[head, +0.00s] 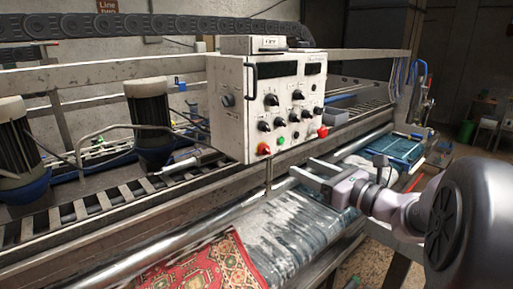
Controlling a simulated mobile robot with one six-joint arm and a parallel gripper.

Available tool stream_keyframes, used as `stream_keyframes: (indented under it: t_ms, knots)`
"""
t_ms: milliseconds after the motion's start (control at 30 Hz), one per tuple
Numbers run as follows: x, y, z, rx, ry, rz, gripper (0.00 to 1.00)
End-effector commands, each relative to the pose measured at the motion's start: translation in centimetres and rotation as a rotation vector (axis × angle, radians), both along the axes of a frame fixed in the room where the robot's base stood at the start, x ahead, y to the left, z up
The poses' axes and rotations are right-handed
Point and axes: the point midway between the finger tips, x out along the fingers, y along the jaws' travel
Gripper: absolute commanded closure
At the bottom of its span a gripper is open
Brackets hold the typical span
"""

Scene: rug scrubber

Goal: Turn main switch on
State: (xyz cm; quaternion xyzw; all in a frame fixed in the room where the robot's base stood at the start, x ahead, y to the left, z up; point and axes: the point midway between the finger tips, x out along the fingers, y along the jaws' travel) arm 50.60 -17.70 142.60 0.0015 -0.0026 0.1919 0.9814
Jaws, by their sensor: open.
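A white control box (230,130) stands on the machine frame in the middle of the head view. Its front panel carries several black rotary knobs, a red button (322,132), a green button (281,141) and a red-and-yellow knob (263,149). A grey rotary switch (227,100) sits on the box's left side. The labels are too small to read, so I cannot tell which control is the main switch. My gripper (301,168) is open and empty, below and in front of the panel's lower right, apart from the controls. My arm comes in from the right.
A metal roller (175,240) runs along the machine's front, with a red patterned rug (205,265) and wet grey fabric below it. A black handle (252,85) juts from the panel's left edge. Motors (148,120) stand left of the box. Free air lies before the panel.

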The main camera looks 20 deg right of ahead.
Motion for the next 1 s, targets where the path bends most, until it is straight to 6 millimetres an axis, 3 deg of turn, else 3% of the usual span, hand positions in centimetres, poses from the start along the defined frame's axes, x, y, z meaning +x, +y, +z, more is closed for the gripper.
stream_keyframes:
  t_ms: [200,433,600,867,900,1000]
  knots:
    - [5.8,2.7,0.0,-0.002,0.002,0.007,0.49]
    - [10.3,4.4,0.0,-0.002,0.002,0.004,0.49]
    - [11.7,5.0,0.0,-0.004,0.002,0.003,0.49]
    - [11.9,5.1,0.0,-0.004,0.003,0.003,0.49]
    - [11.9,5.1,0.0,-0.004,0.003,0.003,0.51]
    - [11.9,5.0,0.0,-0.004,0.003,0.003,0.7]
